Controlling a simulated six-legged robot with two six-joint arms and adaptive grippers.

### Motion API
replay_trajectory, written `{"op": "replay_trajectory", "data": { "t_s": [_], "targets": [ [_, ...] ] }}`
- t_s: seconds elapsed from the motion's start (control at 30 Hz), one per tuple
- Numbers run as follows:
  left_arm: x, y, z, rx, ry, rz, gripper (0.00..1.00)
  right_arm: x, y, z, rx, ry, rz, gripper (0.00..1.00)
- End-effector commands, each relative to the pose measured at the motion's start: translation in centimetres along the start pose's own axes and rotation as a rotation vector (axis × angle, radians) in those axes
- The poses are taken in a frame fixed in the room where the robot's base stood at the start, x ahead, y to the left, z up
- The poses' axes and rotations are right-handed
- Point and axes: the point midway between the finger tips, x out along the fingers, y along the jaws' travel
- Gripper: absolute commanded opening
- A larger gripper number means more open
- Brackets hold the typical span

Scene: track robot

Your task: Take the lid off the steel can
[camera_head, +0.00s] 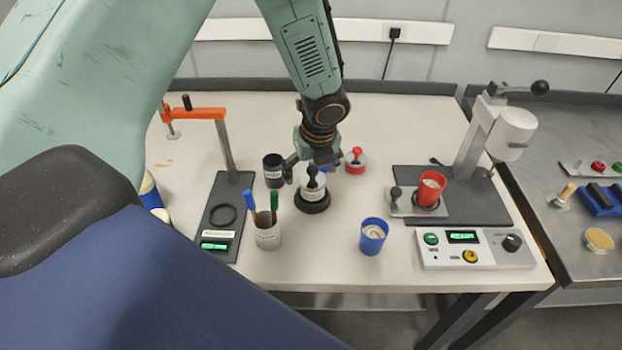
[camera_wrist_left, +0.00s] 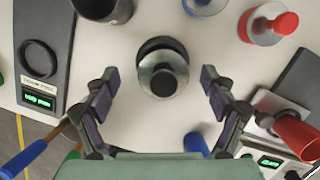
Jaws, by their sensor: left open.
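The steel can (camera_head: 312,190) stands upright on a round black base on the white table, with a pale label on its side. Its lid carries a black knob (camera_head: 312,171). In the left wrist view the round steel lid (camera_wrist_left: 163,62) and its dark knob (camera_wrist_left: 163,82) show from above, between the fingers. My left gripper (camera_head: 313,163) is right over the can, fingers spread to either side of the lid. In the left wrist view the gripper (camera_wrist_left: 160,80) is open, with gaps to the lid on both sides. My right gripper is not in view.
A dark cup (camera_head: 273,171) stands close left of the can, and a red-topped tin (camera_head: 355,162) behind right. A pen cup (camera_head: 267,234) is in front left, a blue cup (camera_head: 373,237) in front right. A press (camera_head: 480,150) stands at right. An orange-armed stand (camera_head: 228,150) is left.

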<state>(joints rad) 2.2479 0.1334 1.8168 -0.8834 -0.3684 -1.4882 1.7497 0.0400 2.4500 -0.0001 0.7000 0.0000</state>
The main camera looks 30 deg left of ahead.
Motion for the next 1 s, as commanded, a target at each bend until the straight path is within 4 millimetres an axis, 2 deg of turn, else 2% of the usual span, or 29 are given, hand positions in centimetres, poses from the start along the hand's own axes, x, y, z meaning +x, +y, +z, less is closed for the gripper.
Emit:
{"op": "replay_trajectory", "data": {
  "t_s": [0.17,0.8,1.0],
  "targets": [
    [-0.08,-0.04,0.03,0.0,-0.001,-0.001,0.83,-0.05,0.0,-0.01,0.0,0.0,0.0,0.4],
    [-0.07,0.02,-0.02,0.0,0.0,0.001,0.29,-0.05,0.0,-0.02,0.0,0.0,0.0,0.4],
    [-0.07,-0.01,-0.04,0.0,0.001,0.0,0.28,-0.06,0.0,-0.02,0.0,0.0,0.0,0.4]
  ]
}}
